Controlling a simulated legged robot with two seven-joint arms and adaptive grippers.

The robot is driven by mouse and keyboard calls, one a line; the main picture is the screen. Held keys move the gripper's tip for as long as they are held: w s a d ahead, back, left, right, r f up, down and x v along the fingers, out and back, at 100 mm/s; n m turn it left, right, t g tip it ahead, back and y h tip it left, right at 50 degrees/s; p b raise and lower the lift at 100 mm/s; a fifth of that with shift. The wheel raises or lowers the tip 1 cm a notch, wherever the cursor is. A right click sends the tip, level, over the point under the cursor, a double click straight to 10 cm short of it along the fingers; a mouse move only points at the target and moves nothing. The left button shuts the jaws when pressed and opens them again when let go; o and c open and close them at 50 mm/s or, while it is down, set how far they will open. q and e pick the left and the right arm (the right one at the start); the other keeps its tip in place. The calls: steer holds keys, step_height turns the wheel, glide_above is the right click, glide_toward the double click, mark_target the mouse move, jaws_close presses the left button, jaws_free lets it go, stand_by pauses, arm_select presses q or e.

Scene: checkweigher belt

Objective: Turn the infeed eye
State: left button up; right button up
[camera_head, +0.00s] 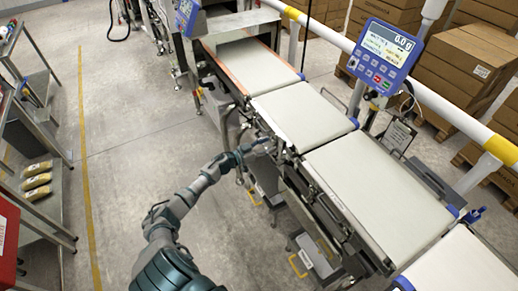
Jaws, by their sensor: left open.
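My left arm reaches up from the bottom edge to the near side of the checkweigher belt line. My left gripper (264,147) is beside the belt frame, close to the joint between the middle belt (300,112) and the nearer belt (375,190). It is open, and I see nothing held in it. The gripper is small here, and I cannot tell whether it touches the frame. I cannot pick out the infeed eye for certain among the small dark fittings along this side; the gripper may hide it. My right gripper is not in view.
A blue display unit (384,55) stands on a post behind the belts. A yellow and white rail (440,92) runs behind, with cardboard boxes (465,65) beyond. Steel shelving (45,125) stands at the left. The floor (130,130) between is clear.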

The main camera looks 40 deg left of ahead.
arm_select(q)
steer(key=v, duration=0.5)
steer(key=shift+f, duration=0.1)
stand_by(0.3)
